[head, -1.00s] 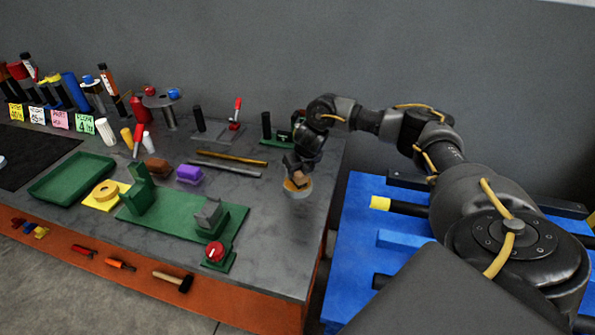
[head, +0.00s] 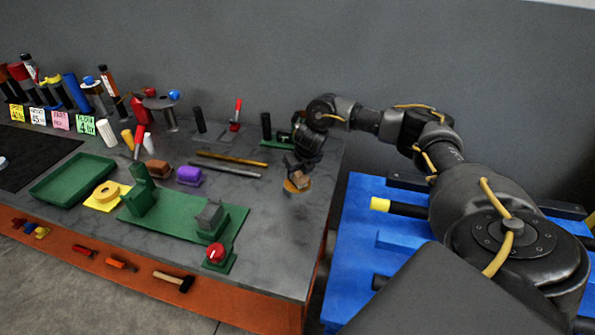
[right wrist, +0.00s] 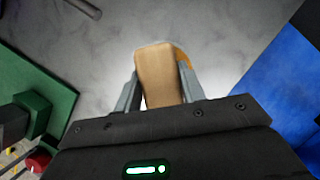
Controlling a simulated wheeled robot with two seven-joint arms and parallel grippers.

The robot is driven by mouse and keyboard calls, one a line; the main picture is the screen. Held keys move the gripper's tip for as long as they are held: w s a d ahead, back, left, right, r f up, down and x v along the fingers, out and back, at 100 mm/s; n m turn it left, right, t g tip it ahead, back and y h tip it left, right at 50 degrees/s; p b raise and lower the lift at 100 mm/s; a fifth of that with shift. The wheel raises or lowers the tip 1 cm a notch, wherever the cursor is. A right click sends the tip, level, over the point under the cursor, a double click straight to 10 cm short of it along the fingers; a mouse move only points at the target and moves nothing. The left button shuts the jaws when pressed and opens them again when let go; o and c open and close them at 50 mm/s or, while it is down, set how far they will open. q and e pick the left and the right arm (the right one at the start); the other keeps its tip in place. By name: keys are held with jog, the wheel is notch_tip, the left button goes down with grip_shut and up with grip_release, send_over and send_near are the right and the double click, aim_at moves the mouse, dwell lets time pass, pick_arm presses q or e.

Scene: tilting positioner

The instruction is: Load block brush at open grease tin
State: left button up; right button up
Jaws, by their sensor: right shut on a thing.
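My right gripper (head: 298,172) is shut on the block brush, over the right part of the grey bench. In the right wrist view the brush (right wrist: 160,75) is a tan wooden block held between the two grey jaws (right wrist: 157,88). The open grease tin (head: 297,187) is small and round with an orange-brown top, directly below the gripper. An orange edge of it (right wrist: 184,56) shows behind the brush in the wrist view. The brush's underside is hidden, so I cannot tell whether it touches the grease. My left gripper is not in view.
A green fixture (head: 170,222) with upright blocks and a red knob (head: 215,253) stand left of the tin. Two rods (head: 230,160) lie behind it. The bench in front of the tin is clear.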

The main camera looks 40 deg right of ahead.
jog(key=shift+r+p, duration=2.35)
jog(key=shift+r, duration=0.85)
jog(key=shift+f, duration=0.1)
jog(key=shift+a+n, duration=0.2)
jog(key=shift+n, duration=0.3)
jog(key=s+a+r+n+g+y+b, duration=0.2)
jog(key=s+a+n, duration=0.5)
jog(key=a+n, duration=0.4)
jog(key=s+a+r+n+g+y+b, duration=0.2)
jog(key=s+a+n+g, duration=0.3)
jog(key=a+n, duration=0.7)
jog(key=shift+s+a+n+b, duration=0.15)
jog(key=shift+s+n+b, duration=0.7)
jog(key=shift+s+n, duration=0.75)
